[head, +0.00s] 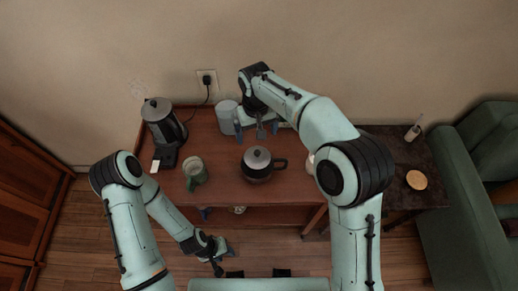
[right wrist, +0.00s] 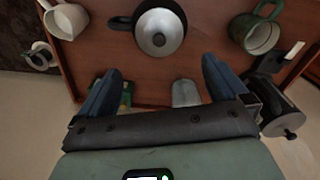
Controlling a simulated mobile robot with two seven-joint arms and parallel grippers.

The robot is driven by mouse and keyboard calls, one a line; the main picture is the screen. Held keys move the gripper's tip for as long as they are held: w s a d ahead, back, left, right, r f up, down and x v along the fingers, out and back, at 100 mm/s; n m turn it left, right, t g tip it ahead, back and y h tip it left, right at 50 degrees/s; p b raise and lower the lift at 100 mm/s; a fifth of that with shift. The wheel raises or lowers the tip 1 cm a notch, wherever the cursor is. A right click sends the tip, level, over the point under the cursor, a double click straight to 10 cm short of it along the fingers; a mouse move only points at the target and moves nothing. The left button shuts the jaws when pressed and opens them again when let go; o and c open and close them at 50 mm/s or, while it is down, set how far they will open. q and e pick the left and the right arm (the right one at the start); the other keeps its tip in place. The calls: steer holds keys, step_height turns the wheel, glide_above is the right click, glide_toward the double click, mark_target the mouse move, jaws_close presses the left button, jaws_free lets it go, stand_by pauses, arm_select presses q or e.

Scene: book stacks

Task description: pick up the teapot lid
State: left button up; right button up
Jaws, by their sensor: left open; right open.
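The teapot is a dark round pot (head: 258,174) with a handle on its right, standing on the wooden table (head: 226,182). Its silver lid (head: 257,157) with a dark knob sits on top. The lid also shows in the right wrist view (right wrist: 158,33), at the top middle, beyond the fingers. My right gripper (head: 257,133) is open and empty, behind the teapot near the table's back edge, apart from the lid. My left gripper (head: 226,257) is low in front of the table, away from the teapot, open and empty.
A green mug (head: 196,173) stands left of the teapot, with a kettle (head: 163,125) behind it. A pale canister (head: 226,118) is beside my right gripper. A white mug (right wrist: 64,22) is partly hidden by my arm in the head view. A green armchair (head: 462,190) stands right.

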glide_above(257, 153)
step_height(257, 153, down, 6)
steer(key=shift+f, duration=0.1)
steer(key=shift+w+f, duration=0.1)
steer(key=shift+f, duration=2.8)
steer(key=shift+d, duration=0.1)
jaws_close()
